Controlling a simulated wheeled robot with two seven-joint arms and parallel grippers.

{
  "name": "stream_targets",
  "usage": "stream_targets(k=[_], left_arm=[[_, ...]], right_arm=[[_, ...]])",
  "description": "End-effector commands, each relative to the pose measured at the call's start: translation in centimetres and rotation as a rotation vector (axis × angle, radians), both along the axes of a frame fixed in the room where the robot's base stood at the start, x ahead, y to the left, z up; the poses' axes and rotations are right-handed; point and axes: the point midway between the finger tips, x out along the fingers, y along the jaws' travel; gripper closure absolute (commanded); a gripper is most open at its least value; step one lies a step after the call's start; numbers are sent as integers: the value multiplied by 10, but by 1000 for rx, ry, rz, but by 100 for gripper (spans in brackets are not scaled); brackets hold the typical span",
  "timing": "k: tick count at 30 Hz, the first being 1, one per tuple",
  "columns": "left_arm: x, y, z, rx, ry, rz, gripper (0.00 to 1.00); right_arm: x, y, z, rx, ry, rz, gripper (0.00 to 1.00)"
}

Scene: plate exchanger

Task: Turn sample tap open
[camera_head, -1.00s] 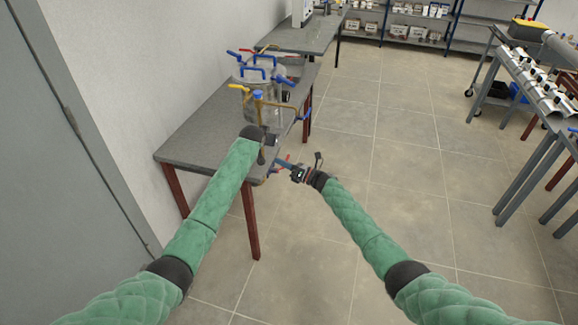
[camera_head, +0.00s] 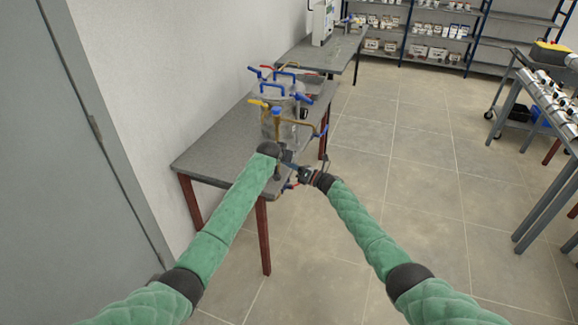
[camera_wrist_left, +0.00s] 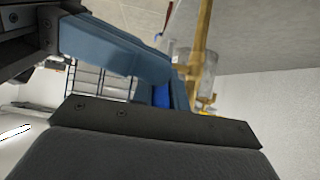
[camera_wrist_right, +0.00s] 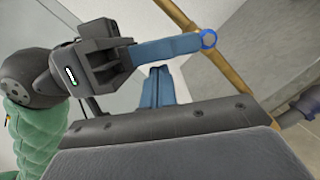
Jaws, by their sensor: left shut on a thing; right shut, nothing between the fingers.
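A steel vessel (camera_head: 270,128) with brass pipes and blue handles stands on the grey table. My right gripper (camera_wrist_right: 158,82) is shut and empty, close to the left gripper. The arms partly hide the contact.
The grey table (camera_head: 212,148) runs along the wall, with another table (camera_head: 340,50) behind it. A grey door (camera_head: 60,150) is at left. A rack of metal parts (camera_head: 550,95) stands at right. The floor between is clear.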

Motion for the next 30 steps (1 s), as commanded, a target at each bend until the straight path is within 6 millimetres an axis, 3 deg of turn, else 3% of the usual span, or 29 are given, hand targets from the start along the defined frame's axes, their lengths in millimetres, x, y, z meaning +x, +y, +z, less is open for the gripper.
stream_targets(k=[11,12,15,30], left_arm=[[0,-2,1,-2,-2,-2,100],[0,-2,1,-1,-1,-2,83],[0,-1,0,-1,0,-2,64],[-4,-3,-8,-10,-24,-5,64]], right_arm=[[7,-2,14,2,-2,-1,100],[8,-2,15,3,-3,-2,100],[8,-2,15,3,-3,-2,100],[8,-1,6,2,-3,-3,100]])
